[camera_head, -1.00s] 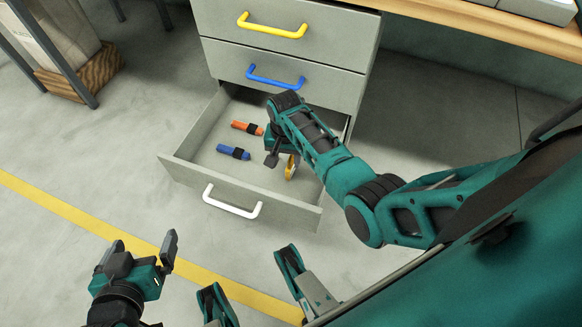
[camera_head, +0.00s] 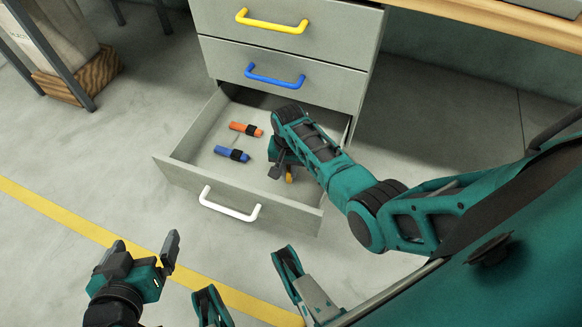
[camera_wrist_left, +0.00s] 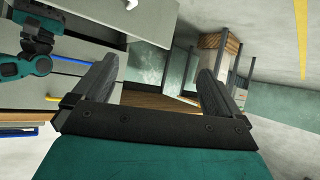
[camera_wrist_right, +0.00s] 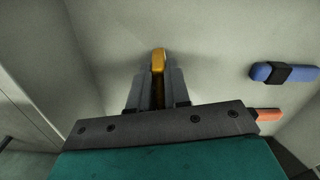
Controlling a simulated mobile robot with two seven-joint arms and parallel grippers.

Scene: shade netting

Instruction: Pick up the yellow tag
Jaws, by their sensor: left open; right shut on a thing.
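The yellow tag (camera_wrist_right: 158,60) shows in the right wrist view as a rounded yellow-orange end between the fingertips of my right gripper (camera_wrist_right: 158,85). In the head view a small bit of the yellow tag (camera_head: 289,176) shows beside my right gripper (camera_head: 281,174), inside the open bottom drawer (camera_head: 180,152). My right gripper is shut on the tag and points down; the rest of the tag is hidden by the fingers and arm. I cannot tell whether the tag touches the drawer floor. My left gripper (camera_head: 143,254) is open and empty, out in front of the drawer at the lower left.
A blue piece (camera_head: 231,153) and an orange piece (camera_head: 246,129), each with a black band, lie in the drawer left of my right gripper. The drawer front has a white handle (camera_head: 229,206). Closed drawers with blue (camera_head: 275,77) and yellow (camera_head: 271,22) handles are above.

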